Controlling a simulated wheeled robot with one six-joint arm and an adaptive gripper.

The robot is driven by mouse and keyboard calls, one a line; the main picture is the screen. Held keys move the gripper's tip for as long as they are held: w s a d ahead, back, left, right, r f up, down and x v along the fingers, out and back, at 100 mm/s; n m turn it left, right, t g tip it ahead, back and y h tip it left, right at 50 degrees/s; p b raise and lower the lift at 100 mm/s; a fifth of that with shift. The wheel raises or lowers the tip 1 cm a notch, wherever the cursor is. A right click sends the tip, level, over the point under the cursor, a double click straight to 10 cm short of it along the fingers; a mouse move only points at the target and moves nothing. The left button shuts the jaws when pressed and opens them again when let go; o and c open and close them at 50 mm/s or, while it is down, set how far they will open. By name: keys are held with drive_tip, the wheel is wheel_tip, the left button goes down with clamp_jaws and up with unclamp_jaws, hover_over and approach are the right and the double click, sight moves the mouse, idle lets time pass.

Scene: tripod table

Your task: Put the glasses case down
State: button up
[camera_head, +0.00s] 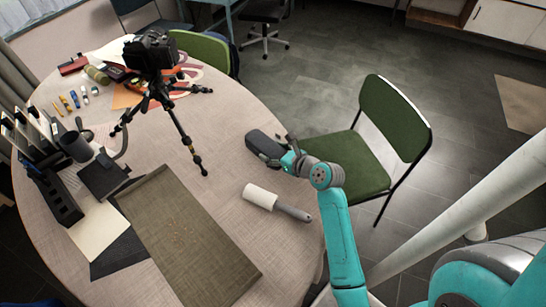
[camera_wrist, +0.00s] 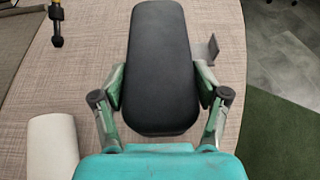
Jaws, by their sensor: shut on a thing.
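The glasses case (camera_head: 264,143) is a dark grey, rounded oblong box. In the head view it is at the right edge of the round table (camera_head: 226,120). My gripper (camera_head: 283,157) is shut on its near end. In the wrist view the case (camera_wrist: 158,60) points away from me, with one finger of my gripper (camera_wrist: 160,92) against each long side. I cannot tell whether the case touches the tabletop or is held just above it.
A lint roller (camera_head: 262,197) lies in front of the case. A tripod with a camera (camera_head: 150,52) stands to the left. A brown mat (camera_head: 185,235) covers the front of the table. A green chair (camera_head: 365,150) stands close to the right edge. Tabletop between tripod and case is bare.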

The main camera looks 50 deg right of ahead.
drive_tip(key=shift+f, duration=1.45)
drive_tip(key=shift+f, duration=0.15)
drive_tip(key=o, duration=1.9)
drive_tip(key=shift+c, duration=0.2)
drive_tip(key=v, duration=1.2)
drive_tip(key=shift+d, duration=0.1)
